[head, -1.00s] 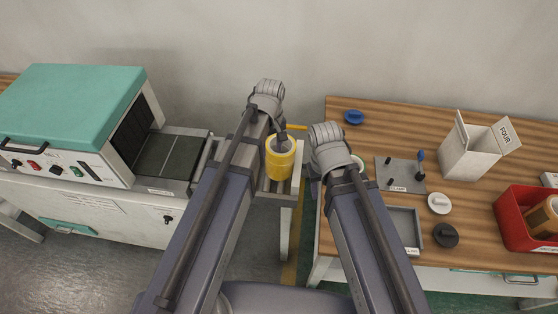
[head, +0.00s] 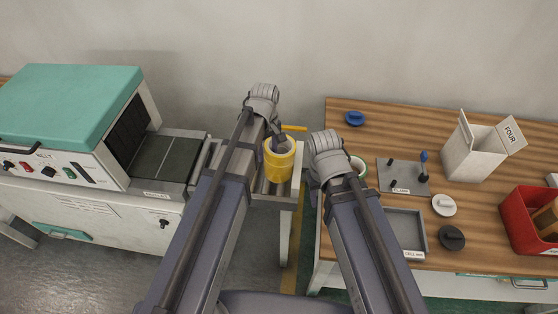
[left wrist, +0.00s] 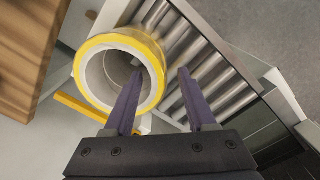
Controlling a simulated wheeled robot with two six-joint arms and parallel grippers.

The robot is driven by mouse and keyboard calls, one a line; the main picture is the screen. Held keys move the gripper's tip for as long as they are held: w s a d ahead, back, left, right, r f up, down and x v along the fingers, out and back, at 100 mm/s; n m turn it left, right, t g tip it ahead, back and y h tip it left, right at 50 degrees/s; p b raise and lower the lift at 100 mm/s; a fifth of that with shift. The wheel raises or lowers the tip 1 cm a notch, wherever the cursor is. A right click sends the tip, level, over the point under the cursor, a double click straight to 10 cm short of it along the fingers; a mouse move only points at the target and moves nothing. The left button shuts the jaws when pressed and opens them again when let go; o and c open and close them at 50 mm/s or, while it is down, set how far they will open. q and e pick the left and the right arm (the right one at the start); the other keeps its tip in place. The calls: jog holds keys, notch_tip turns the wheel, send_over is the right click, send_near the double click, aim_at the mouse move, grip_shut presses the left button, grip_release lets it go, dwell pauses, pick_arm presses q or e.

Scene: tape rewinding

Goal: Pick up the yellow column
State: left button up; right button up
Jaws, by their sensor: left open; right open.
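The yellow column (head: 279,160) is a hollow yellow cylinder with a pale inner wall. It stands upright on the roller conveyor between the two benches. In the left wrist view I look down into the column (left wrist: 82,72). My left gripper (left wrist: 161,72) is open, with one finger over the column's opening and the other outside its rim, above the rollers. I cannot tell whether the fingers touch it. In the head view the left gripper (head: 277,136) is at the column's top, partly hidden by its wrist. My right gripper (head: 314,188) is mostly hidden under its arm, by the wooden bench's left edge.
The teal-topped machine (head: 68,98) stands left. On the wooden bench (head: 400,125) are a blue disc (head: 354,118), a clamp plate (head: 400,178), a grey tray (head: 408,228), a white box (head: 473,150) and a red bin (head: 520,225). Rollers (left wrist: 205,72) lie beside the column.

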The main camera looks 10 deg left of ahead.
aim_at(269, 160)
pick_arm(q)
jog(key=f+b, duration=0.4)
jog(key=f, duration=0.1)
jog(key=shift+s+d, duration=0.1)
jog(key=shift+s, duration=0.1)
jog(key=shift+r, duration=0.15)
grip_shut()
dwell(1.1)
